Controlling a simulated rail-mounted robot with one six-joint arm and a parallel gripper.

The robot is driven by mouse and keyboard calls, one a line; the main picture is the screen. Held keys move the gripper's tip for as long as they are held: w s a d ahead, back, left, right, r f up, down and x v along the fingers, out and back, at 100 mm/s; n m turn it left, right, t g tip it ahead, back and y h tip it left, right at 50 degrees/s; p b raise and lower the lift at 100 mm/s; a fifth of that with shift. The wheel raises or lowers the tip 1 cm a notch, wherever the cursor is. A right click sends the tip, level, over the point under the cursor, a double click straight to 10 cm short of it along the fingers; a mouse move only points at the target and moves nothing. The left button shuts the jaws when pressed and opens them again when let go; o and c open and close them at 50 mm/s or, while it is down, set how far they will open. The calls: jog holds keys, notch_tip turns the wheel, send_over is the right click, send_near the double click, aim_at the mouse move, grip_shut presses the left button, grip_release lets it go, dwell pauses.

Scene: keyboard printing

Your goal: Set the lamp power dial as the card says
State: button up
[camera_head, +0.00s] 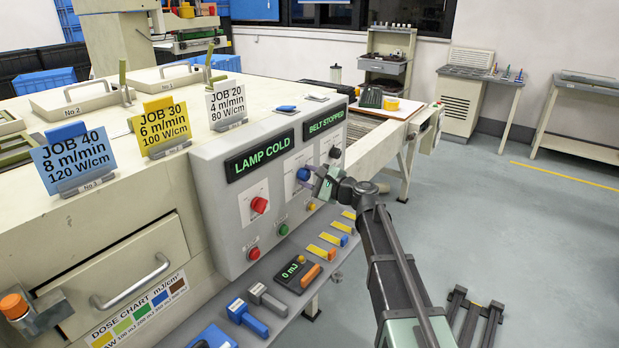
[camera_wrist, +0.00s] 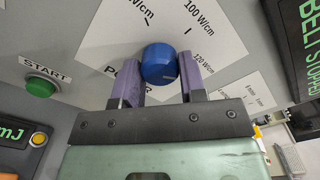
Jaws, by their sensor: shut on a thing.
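The blue lamp power dial (camera_wrist: 158,62) is on a white scale plate with 100 W/cm and 120 W/cm marks; its pointer direction is unclear. It also shows on the grey panel in the head view (camera_head: 303,174). My gripper (camera_wrist: 158,75) is shut on it, one purple finger on each side; the gripper also shows in the head view (camera_head: 313,180). Three cards stand on the machine: blue JOB 40 (camera_head: 75,158), 120 W/cm; yellow JOB 30 (camera_head: 160,128), 100 W/cm; white JOB 20 (camera_head: 226,103), 80 W/cm.
The panel displays (camera_head: 259,155) read LAMP COLD and BELT STOPPED. A red knob (camera_head: 259,205), a green START button (camera_wrist: 40,87) and a red button (camera_head: 253,253) are nearby. A ledge (camera_head: 215,318) below holds several tools. Open floor lies to the right.

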jog(key=o, duration=0.9)
jog(key=shift+o, duration=0.2)
jog(key=v, duration=1.1)
